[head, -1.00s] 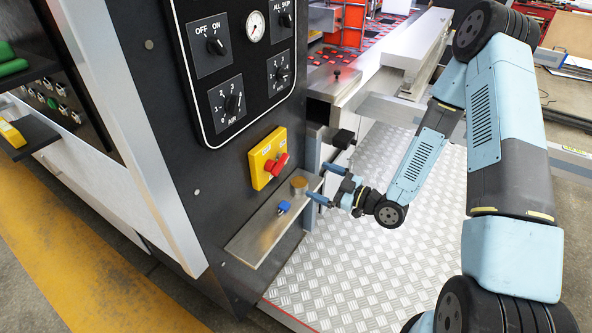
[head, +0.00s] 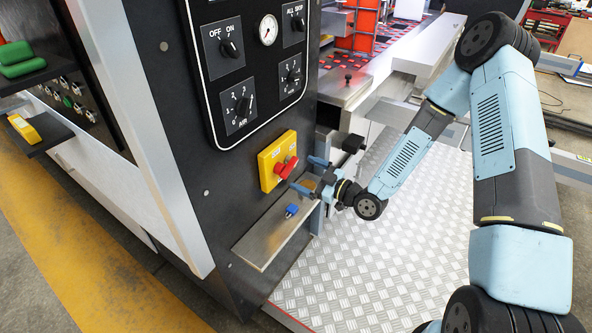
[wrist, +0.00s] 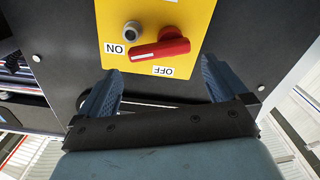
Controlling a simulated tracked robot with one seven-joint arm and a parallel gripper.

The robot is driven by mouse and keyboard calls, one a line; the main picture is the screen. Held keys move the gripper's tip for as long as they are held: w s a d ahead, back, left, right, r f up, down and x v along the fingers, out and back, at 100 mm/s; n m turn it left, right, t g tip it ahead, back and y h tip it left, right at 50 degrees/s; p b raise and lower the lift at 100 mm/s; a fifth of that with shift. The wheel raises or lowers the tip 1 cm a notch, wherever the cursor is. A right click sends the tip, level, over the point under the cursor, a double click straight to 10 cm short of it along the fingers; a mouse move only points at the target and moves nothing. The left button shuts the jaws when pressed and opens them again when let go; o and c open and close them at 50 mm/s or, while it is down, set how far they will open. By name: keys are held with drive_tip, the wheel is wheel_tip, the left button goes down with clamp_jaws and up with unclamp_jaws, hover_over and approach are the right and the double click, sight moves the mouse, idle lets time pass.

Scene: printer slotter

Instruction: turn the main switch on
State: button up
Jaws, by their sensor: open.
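The main switch is a red handle (head: 286,167) on a yellow plate (head: 268,178) fixed to the dark machine panel. In the wrist view the red handle (wrist: 160,50) lies slightly tilted across the plate (wrist: 185,12). An ON label (wrist: 115,49) is left of it and an OFF label (wrist: 163,71) just below it. My gripper (head: 306,175) is open, just right of the handle. In the wrist view its two fingers (wrist: 159,72) straddle the handle's sides from below, apart from it. Nothing is between the jaws that I can see.
A metal ledge (head: 262,244) juts out below the switch, with a small blue item (head: 291,210) on it. A dial panel (head: 223,76) sits above. A dark knob (head: 353,143) sticks out right of my gripper. Chequered metal floor (head: 400,265) lies to the right.

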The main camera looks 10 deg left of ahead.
sight(293, 168)
drive_tip(key=shift+x, duration=2.1)
drive_tip(key=c, duration=0.8)
drive_tip(key=shift+o, duration=0.2)
drive_tip(key=shift+w+d+f+m, duration=0.1)
drive_tip(key=shift+f+m, duration=0.05)
drive_tip(key=shift+m, duration=0.9)
drive_tip(key=shift+w+d+f+m, duration=0.1)
drive_tip(key=shift+f+m, duration=0.05)
drive_tip(key=shift+m, duration=0.9)
drive_tip(key=o, duration=0.8)
drive_tip(key=shift+a, duration=0.1)
drive_tip(key=shift+c, duration=0.2)
